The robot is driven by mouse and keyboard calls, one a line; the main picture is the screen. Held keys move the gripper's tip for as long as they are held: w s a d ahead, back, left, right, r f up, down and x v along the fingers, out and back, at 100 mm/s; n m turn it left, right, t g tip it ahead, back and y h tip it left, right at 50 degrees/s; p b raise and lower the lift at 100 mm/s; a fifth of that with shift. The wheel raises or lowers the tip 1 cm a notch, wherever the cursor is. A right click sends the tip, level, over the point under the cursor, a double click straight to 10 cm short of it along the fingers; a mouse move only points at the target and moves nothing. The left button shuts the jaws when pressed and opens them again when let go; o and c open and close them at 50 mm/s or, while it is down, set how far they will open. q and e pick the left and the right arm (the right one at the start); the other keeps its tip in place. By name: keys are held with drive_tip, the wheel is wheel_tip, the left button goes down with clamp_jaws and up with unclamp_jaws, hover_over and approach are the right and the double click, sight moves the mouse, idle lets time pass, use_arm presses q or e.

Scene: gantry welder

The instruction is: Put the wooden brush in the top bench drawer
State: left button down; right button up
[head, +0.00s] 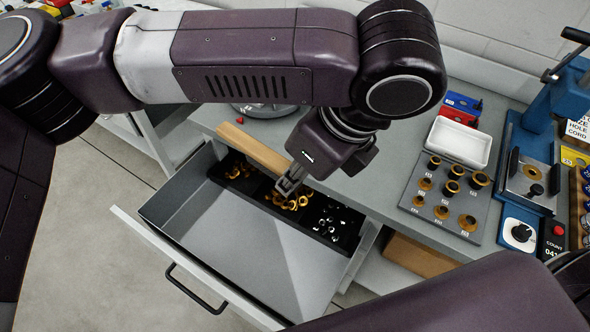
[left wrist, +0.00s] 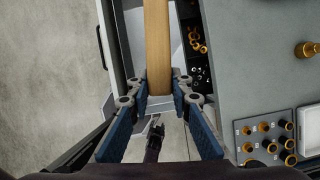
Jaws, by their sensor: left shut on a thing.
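The wooden brush (head: 252,148), a long pale-wood bar, is held above the rear part of the open drawer. In the left wrist view the brush (left wrist: 157,45) runs up the picture between my fingers; its bristles are not visible. My left gripper (head: 291,180) is shut on its near end; its fingers also show in the left wrist view (left wrist: 162,84). The top bench drawer (head: 240,262) is pulled far out, with a bare grey floor in front and dark bins behind. My right gripper is not in view; only part of that arm shows at lower right.
The bins hold brass fittings (head: 292,202) and silver pieces (head: 335,222). On the bench (head: 398,150) are a white tray (head: 460,141), a board of brass rings (head: 440,197) and a blue press (head: 535,120). The drawer handle (head: 196,290) sticks out in front.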

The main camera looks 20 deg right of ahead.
use_arm(q)
drive_tip(key=w+a+f+n+g+y, duration=0.1)
drive_tip(key=w+a+f+n+g, duration=0.15)
drive_tip(key=a+n, duration=0.5)
drive_tip(key=w+a+f+n+g+y, duration=0.1)
drive_tip(key=w+a+f+n+g, duration=0.15)
drive_tip(key=a+n, duration=0.5)
drive_tip(key=s+a+f+n+g+h, duration=0.1)
drive_tip(key=s+a+f+n+h, duration=0.1)
drive_tip(key=a+n, duration=0.4)
drive_tip(key=s+a+f+n+g+h, duration=0.2)
drive_tip(key=a+n, duration=0.5)
drive_tip(key=n, duration=0.1)
drive_tip(key=shift+s+a+f+h, duration=0.2)
drive_tip(key=shift+a+f+h, duration=0.05)
drive_tip(key=shift+h, duration=0.05)
drive_tip(key=shift+w+a+r, duration=0.1)
